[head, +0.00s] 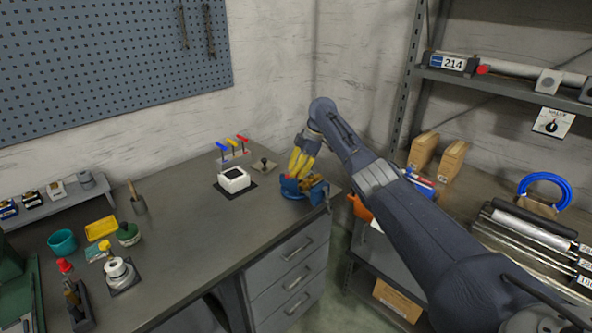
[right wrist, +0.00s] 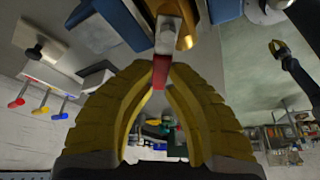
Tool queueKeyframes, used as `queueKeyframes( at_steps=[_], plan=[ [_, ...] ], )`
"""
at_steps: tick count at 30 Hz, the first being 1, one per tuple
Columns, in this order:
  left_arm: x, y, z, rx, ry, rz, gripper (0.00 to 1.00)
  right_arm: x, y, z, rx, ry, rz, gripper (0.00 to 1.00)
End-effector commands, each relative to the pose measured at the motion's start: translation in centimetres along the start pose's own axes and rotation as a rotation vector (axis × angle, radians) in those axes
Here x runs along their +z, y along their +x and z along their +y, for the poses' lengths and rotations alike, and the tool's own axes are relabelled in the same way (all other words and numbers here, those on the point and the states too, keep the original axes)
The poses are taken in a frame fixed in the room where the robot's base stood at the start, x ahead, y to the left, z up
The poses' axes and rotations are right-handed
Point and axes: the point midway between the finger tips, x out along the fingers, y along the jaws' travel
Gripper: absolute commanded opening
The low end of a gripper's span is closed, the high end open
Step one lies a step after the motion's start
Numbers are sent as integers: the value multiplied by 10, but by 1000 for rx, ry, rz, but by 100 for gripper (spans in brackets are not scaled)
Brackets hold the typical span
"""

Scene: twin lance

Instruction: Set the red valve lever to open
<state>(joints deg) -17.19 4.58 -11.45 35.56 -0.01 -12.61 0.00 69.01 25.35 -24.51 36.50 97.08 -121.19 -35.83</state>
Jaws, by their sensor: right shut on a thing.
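My right gripper (head: 302,168) has yellow fingers and reaches down to a blue vise (head: 292,188) at the bench's right end. In the right wrist view its fingertips (right wrist: 160,68) are closed on a narrow red lever (right wrist: 161,72). The lever joins an orange and pale fitting (right wrist: 167,35) between blue vise parts (right wrist: 120,22). In the head view the fingers hide the lever, so I cannot tell its setting.
Blue, red and yellow T-handles (head: 232,147) stand behind a white box (head: 234,179), left of the vise. A metal shelf (head: 510,85) with a pipe and a valve sign (head: 551,122) stands at right. The bench's front middle is clear.

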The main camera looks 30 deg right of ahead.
Motion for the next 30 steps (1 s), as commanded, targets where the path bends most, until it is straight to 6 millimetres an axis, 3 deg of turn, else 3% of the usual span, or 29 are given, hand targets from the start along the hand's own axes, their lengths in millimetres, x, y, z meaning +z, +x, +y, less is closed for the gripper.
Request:
queueKeyframes(
  at_steps=[15,30],
  plan=[
    [1,0,0,0,0,-1,0,5,1,-24,-171,-385,2,0],
    [1,0,0,0,0,-1,0,10,-1,-32,-233,-531,0,0]
  ],
)
